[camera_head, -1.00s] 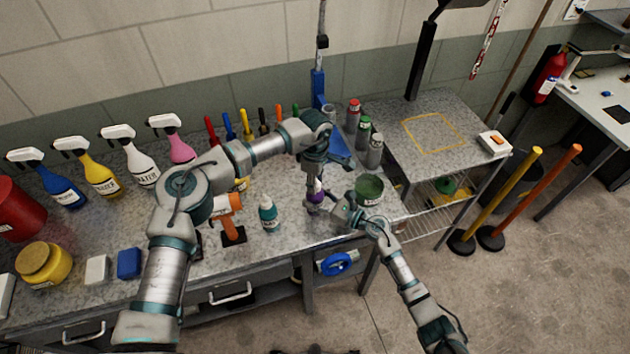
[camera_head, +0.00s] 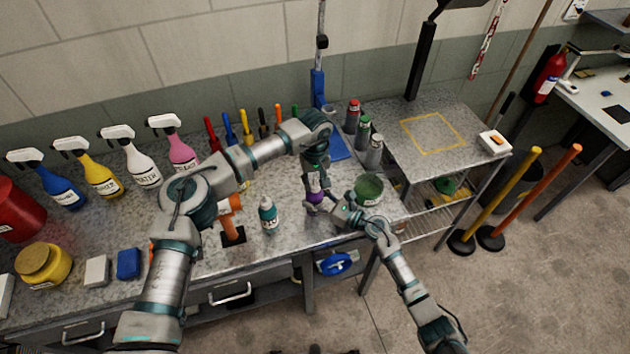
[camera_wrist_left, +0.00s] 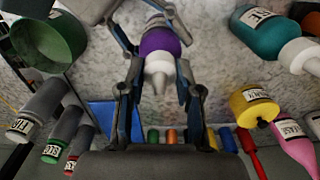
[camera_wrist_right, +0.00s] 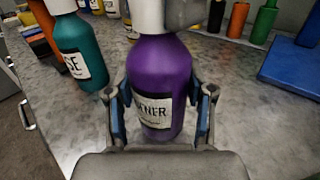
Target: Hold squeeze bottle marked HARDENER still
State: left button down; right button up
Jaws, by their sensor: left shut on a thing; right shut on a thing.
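The purple squeeze bottle marked HARDENER (camera_wrist_right: 158,78) stands upright in the right wrist view, with part of its label reading "...ENER". It also shows in the head view (camera_head: 314,197) and, with its white nozzle, in the left wrist view (camera_wrist_left: 160,44). My right gripper (camera_wrist_right: 160,112) is shut around the bottle's body from the side. My left gripper (camera_wrist_left: 162,82) is above the bottle with its fingers on either side of the white cap and nozzle, shut on it. In the head view my left gripper (camera_head: 315,182) partly hides the bottle's top.
A teal bottle (camera_head: 268,215) stands just left of the held bottle, with an orange tool (camera_head: 230,217) beyond it. A green container (camera_head: 369,188) is close on the right. Spray bottles and a yellow jar (camera_head: 43,264) stand farther left.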

pick_arm(q)
jog(key=m, duration=0.4)
jog(key=shift+m, duration=0.3)
jog(key=m, duration=0.4)
jog(key=shift+a+m, duration=0.1)
jog(key=shift+m, duration=0.3)
jog(key=c, duration=0.8)
grip_release()
jog(key=shift+o, duration=0.2)
